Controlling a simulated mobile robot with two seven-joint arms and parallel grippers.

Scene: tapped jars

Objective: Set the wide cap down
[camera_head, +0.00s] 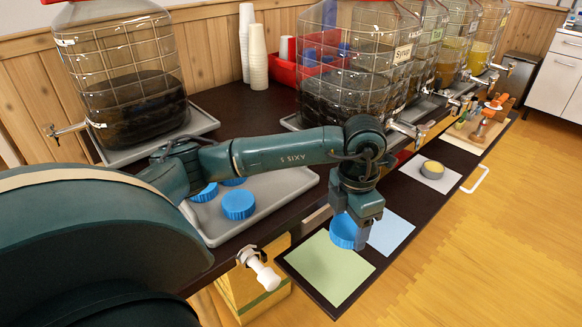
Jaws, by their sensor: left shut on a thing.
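My left gripper (361,230) is shut on a wide blue cap (343,232), which has a ribbed rim and looks tilted. The cap shows over the upper right corner of the green sheet (330,272), beside the light blue sheet (393,234). I cannot tell how far above the surface it is, and the gripper hides part of it. More blue caps (238,205) lie on a grey tray (278,190) at the left, partly behind my arm. My right gripper is not in view.
Large tapped jars (120,80) stand along the counter, one labelled Syrup (350,70). Stacked cups (258,60) and a red bin (290,74) are behind. A white tap-like piece (264,274) sits near the green sheet. A round tin (433,169) rests on a white sheet.

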